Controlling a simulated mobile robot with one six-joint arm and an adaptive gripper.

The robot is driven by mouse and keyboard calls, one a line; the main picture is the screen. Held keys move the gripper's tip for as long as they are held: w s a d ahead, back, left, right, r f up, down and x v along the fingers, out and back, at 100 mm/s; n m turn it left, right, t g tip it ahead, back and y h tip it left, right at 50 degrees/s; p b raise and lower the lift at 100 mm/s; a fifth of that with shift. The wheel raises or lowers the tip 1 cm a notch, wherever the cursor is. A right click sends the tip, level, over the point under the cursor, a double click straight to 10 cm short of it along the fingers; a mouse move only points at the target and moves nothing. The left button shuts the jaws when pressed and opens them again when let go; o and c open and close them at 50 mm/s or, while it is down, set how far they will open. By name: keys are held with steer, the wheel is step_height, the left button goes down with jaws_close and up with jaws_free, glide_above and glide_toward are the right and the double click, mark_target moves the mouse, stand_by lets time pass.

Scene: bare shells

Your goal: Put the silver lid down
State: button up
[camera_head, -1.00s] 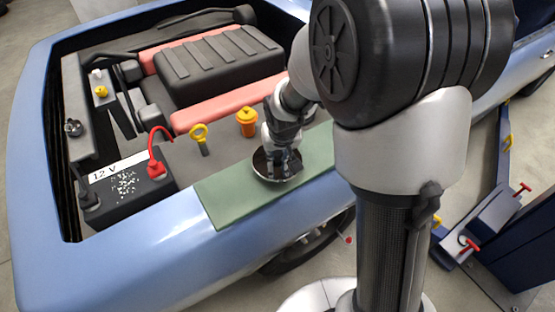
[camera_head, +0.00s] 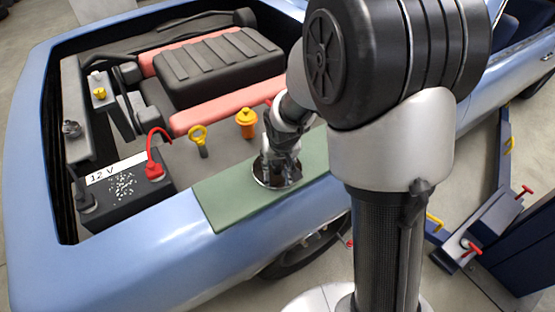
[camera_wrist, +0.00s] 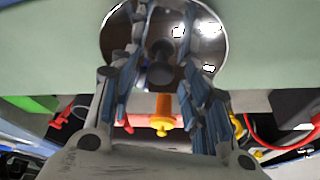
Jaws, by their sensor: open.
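The silver lid (camera_wrist: 217,56) is a round, mirror-like disc with a dark knob (camera_wrist: 160,66) at its middle. It lies on the green mat (camera_head: 222,200) on the car's blue fender; its edge also shows in the head view (camera_head: 296,180). My gripper (camera_head: 278,178) is right over the lid. In the wrist view my gripper's fingers (camera_wrist: 166,28) stand apart, one on each side of the knob, with gaps showing beside it. My fingers hide part of the lid in both views.
Behind the mat is the open engine bay with an orange cap (camera_head: 246,123), a yellow ring-topped dipstick (camera_head: 199,137) and a black 12 V battery (camera_head: 130,188). The mat's left part is bare. The blue fender (camera_head: 160,255) slopes down in front.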

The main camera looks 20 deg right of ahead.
steer(key=s+f+p+v, duration=0.1)
steer(key=s+p+v, duration=0.1)
steer(key=v, duration=1)
steer(key=s+d+f+p+v, duration=0.1)
steer(key=s+p+v, duration=0.15)
steer(key=v, duration=0.95)
steer(key=s+r, duration=0.3)
steer(key=s, duration=1)
steer(key=shift+s+n, duration=0.15)
steer(key=shift+n, duration=0.25)
